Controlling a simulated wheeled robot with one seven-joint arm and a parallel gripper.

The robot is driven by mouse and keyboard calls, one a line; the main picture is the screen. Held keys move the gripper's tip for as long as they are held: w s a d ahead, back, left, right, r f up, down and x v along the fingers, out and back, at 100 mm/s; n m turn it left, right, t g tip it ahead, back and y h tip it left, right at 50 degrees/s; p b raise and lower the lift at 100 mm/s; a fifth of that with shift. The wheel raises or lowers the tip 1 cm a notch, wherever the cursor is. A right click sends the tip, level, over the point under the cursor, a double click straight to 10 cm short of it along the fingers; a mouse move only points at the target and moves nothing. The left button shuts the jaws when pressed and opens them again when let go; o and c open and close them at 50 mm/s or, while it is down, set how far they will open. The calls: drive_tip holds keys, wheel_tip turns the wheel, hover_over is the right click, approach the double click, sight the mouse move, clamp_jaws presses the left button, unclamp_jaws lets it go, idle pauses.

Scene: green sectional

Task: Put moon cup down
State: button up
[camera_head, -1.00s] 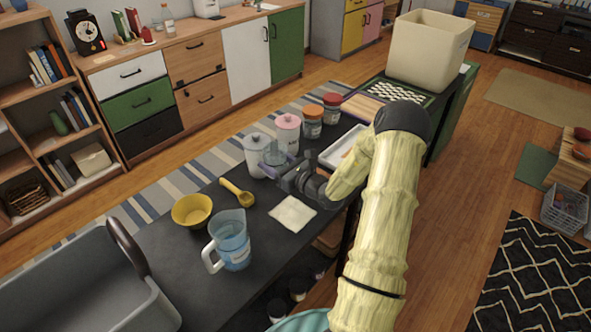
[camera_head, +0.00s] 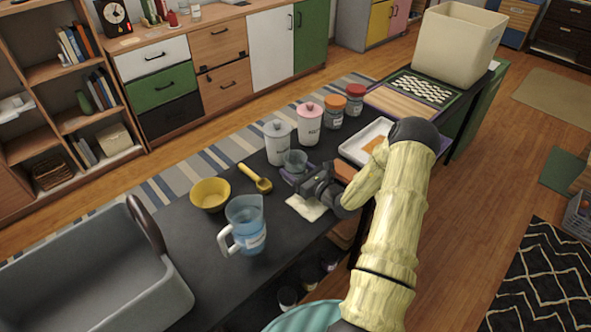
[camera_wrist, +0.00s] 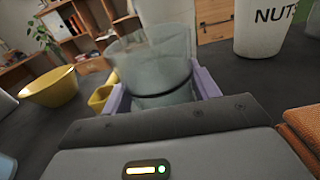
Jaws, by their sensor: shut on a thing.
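The moon cup, a clear grey see-through cup (camera_head: 296,160), is upright between the fingers of my gripper (camera_head: 294,174). In the wrist view the cup (camera_wrist: 155,75) fills the space between the two purple fingers of my gripper (camera_wrist: 164,92), which is shut on it. The cup is low over the dark tabletop (camera_head: 195,262), in front of the white canister. I cannot tell whether its base touches the table, as the gripper hides its lower part.
A white canister (camera_head: 277,145) and a pink-lidded canister (camera_head: 309,125) stand just behind the cup. A yellow scoop (camera_head: 255,179), yellow bowl (camera_head: 210,195) and blue measuring jug (camera_head: 246,226) are left. A pale cloth (camera_head: 307,207) lies in front; a white tray (camera_head: 352,146) is right.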

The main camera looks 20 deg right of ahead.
drive_tip(key=shift+f, duration=0.1)
drive_tip(key=o, duration=1)
drive_tip(key=shift+o, duration=0.2)
drive_tip(key=v, duration=1.2)
drive_tip(key=shift+s+d, duration=0.1)
